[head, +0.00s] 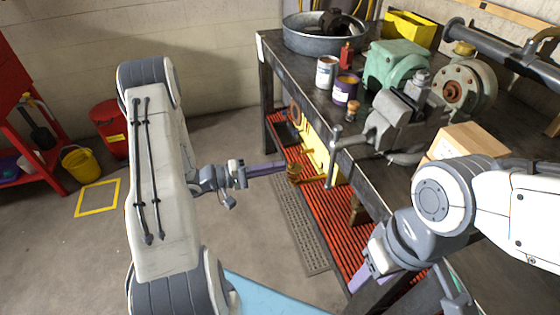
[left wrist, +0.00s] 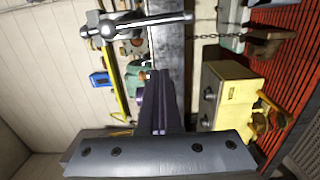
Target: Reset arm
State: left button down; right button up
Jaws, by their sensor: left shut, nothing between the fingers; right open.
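My left gripper (head: 282,168) is shut and empty. It points right, toward the front of the workbench, and appears in front of the lower red slatted shelf. In the left wrist view its purple fingers (left wrist: 158,100) lie together with nothing between them. My right gripper (head: 365,278) is open at the lower right, by the front of the bench. Its fingers are only partly visible, and my right arm hides part of the bench behind it.
The workbench (head: 292,68) carries a metal basin (head: 308,42), paint cans (head: 327,72), a green machine (head: 395,62), a vise (head: 395,122) and a cardboard box (head: 468,140). A yellow case (head: 318,150) is below the top. A yellow bucket (head: 80,164) stands on open floor at left.

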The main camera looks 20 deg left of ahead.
pick_arm(q)
jog(key=shift+s+a, duration=0.1)
jog(key=s+d+r+m+g+p, duration=0.1)
jog(key=s+d+r+m+g, duration=0.35)
jog(key=d+g, duration=0.3)
jog(key=s+d+r+m+g+p, duration=0.1)
jog(key=s+d+r+m+g, duration=0.2)
jog(key=s+d+g, duration=0.45)
jog(key=s+d+r+m+t+y+p, duration=0.1)
jog(key=s+r+m+t+y, duration=0.1)
jog(key=s+y, duration=0.4)
jog(key=s+d+r+m+t+y+p, duration=0.1)
jog(key=s+r+m+t+y+p, duration=0.1)
jog(key=s+r+m+y, duration=0.3)
jog(key=shift+s+d+r+y, duration=0.3)
jog(key=shift+s+y, duration=0.45)
jog(key=shift+y, duration=0.45)
